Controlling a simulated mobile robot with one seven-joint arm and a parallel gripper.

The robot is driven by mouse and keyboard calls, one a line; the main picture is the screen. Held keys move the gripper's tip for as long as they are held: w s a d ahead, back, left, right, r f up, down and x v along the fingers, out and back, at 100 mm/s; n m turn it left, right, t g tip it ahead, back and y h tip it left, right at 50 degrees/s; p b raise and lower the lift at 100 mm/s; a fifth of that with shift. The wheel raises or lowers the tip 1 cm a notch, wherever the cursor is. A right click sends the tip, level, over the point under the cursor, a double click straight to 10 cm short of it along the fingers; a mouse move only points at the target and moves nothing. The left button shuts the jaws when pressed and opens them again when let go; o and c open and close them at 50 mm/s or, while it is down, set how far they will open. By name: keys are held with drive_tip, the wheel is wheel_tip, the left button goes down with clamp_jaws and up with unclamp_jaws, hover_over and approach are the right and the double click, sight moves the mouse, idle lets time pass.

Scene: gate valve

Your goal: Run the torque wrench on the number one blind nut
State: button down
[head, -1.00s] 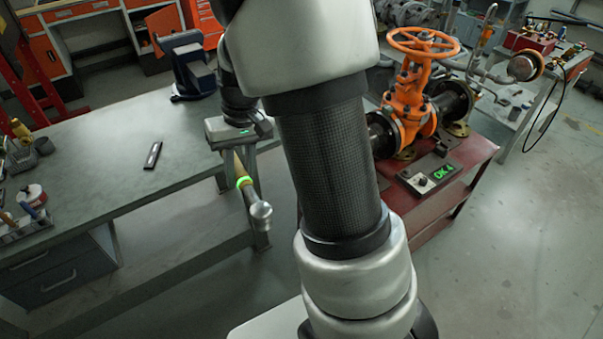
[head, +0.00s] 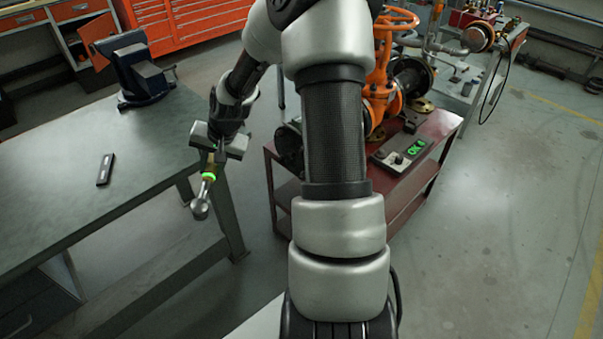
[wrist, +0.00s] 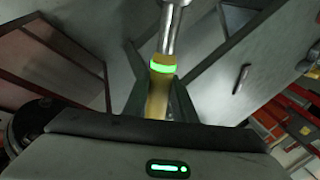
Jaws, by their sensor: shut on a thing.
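My gripper (head: 211,163) is shut on the torque wrench (head: 200,207), which has a tan handle, a lit green ring and a metal head. The wrench is held in the air beside the workbench's right edge, head toward the camera. In the wrist view the wrench (wrist: 163,68) sticks out from between the dark fingers of my gripper (wrist: 155,100). The orange gate valve (head: 380,88) stands on the red cart behind my arm, which hides much of it. A dark flange (head: 289,146) shows left of my arm; the number one blind nut cannot be made out.
The red cart (head: 437,130) carries a box with green lit text (head: 416,147). The workbench (head: 130,165) at left holds a blue vise (head: 140,72) and a small dark bar (head: 105,169). A grey bench stands back right. Floor is open at right.

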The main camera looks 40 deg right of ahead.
drive_tip(key=w+a+m+t+h+b, duration=0.2)
drive_tip(key=w+a+m+t+b, duration=0.25)
drive_tip(key=w+b, duration=0.2)
drive_tip(key=s+d+m+t+h+b, duration=0.3)
drive_tip(key=s+d+m+h+b, duration=0.3)
drive_tip(key=d+h, duration=0.65)
drive_tip(key=s+d+f+m+g+h, duration=0.1)
drive_tip(key=s+d+m+g+h, duration=0.6)
drive_tip(key=s+d, duration=0.4)
drive_tip(key=s+m+g, duration=0.1)
drive_tip(key=s+g, duration=0.1)
drive_tip(key=s, duration=0.1)
drive_tip(key=shift+s+d+f+p, duration=0.15)
drive_tip(key=shift+d+f+p, duration=0.15)
drive_tip(key=shift+d+p, duration=0.1)
drive_tip(key=shift+a+b, duration=0.1)
drive_tip(key=shift+b, duration=0.2)
drive_tip(key=shift+s, duration=0.1)
